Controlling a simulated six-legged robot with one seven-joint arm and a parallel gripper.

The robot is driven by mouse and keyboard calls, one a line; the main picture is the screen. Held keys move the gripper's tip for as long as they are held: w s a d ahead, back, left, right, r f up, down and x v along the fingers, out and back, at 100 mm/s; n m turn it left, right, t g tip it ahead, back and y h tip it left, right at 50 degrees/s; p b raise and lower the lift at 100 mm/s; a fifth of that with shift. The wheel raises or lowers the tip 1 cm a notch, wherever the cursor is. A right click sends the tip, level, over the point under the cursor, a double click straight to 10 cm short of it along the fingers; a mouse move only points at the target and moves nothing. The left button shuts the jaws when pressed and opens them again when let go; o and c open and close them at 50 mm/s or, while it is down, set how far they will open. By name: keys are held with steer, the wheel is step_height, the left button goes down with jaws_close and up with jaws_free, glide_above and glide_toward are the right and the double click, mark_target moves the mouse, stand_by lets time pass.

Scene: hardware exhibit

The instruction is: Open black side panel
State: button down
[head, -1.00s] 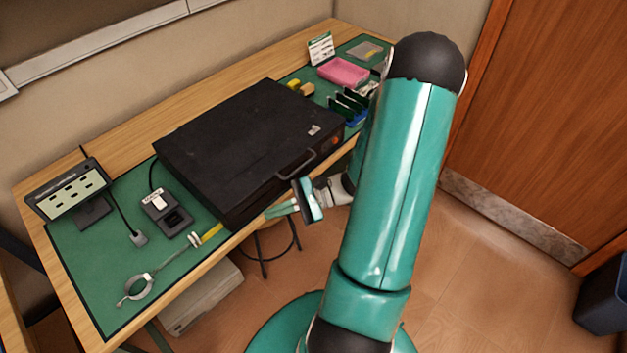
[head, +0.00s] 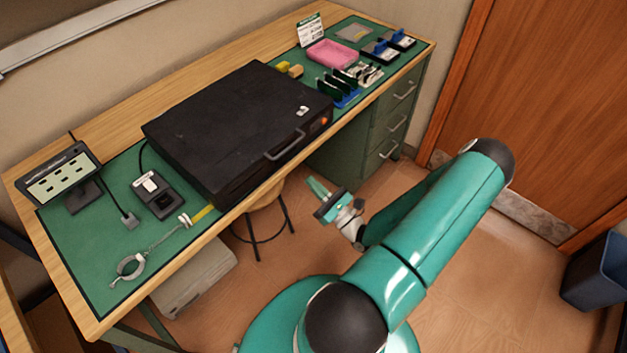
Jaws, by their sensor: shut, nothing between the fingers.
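The black case (head: 235,125) lies flat on the green mat of the workbench. Its broad black side panel faces up and looks closed, with a small light label near the right corner. A grey handle (head: 285,147) sits on its front edge, and an orange light shows at the right end of that edge. My gripper (head: 315,188) is in front of the bench, to the right of and below the handle in the picture, apart from the case. Its teal fingers are together and hold nothing.
A stool (head: 262,205) and a grey box (head: 195,275) are below. Drawers (head: 395,120) are at right.

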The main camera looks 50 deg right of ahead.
steer(key=w+r, duration=0.6)
steer(key=shift+w+r, duration=0.15)
steer(key=shift+a+r, duration=0.1)
steer(key=shift+r, duration=0.35)
steer(key=shift+r, duration=0.1)
